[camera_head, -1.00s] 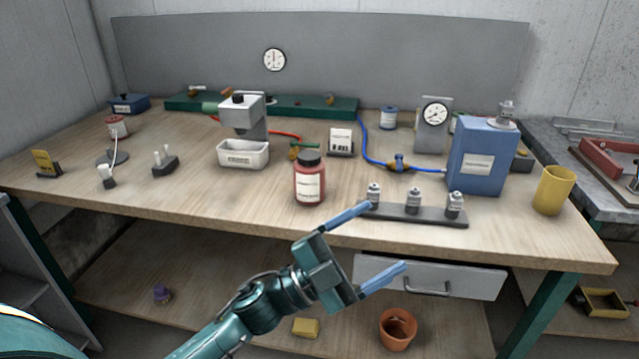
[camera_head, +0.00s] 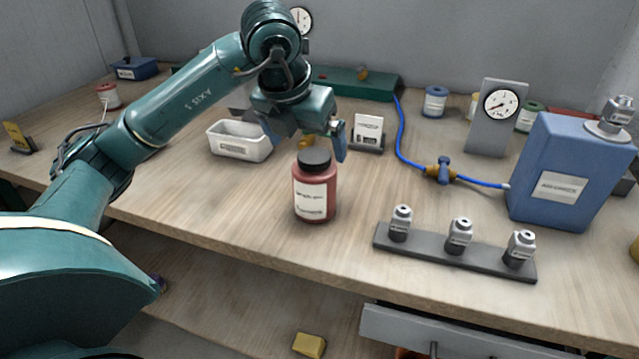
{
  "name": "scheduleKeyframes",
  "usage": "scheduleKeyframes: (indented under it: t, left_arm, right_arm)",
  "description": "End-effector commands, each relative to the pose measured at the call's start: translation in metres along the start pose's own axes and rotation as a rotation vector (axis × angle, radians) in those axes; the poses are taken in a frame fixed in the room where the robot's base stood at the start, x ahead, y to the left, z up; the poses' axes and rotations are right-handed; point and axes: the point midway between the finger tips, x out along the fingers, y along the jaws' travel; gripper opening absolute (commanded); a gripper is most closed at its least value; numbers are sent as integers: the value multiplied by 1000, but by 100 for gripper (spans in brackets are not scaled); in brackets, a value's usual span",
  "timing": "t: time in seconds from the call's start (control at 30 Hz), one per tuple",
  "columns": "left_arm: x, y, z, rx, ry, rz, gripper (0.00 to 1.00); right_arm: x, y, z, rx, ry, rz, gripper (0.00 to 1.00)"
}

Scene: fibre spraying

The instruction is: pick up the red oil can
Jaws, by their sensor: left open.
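The red oil can (camera_head: 315,200) is a round red container with a dark cap and a white label. It stands upright near the front edge of the bench. My left gripper (camera_head: 305,142) is open and points down, just above and behind the cap. One finger shows on each side, and the can's body is below the fingertips. I cannot tell whether a finger touches the cap. My right gripper is not in view.
The wooden bench (camera_head: 190,215) is clear to the can's left. A dark rack (camera_head: 430,252) with several small grey fittings lies to its right. A white tray (camera_head: 238,142) stands behind left, a label stand (camera_head: 368,132) behind right. A blue tank (camera_head: 560,170) stands farther right.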

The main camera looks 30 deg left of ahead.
Motion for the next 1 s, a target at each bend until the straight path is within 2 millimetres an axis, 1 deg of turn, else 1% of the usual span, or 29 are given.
scheduleKeyframes:
  t: [0.03, 0.1, 0.2, 0.43, 0.6, 0.7, 0.8, 1.0]
  left_arm:
    - [12, 0, -1, -1, 7, 0, 100]
    - [25, 0, -1, 0, 6, -1, 100]
    - [38, 0, -1, 1, 4, -2, 100]
    - [55, -1, -1, 2, 4, -4, 100]
    - [80, 0, -4, 2, 6, -4, 100]
    - [92, 0, -3, 3, 3, -5, 100]
    - [98, 0, -3, 2, 2, -4, 100]
    - [99, 0, -3, 3, 1, -5, 100]
  right_arm:
    - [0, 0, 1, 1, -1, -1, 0]
    - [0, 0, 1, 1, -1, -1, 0]
    - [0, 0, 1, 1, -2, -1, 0]
    - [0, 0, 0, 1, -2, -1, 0]
    - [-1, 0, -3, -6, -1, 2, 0]
    - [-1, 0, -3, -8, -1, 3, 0]
    - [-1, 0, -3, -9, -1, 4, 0]
    - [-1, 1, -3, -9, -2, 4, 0]
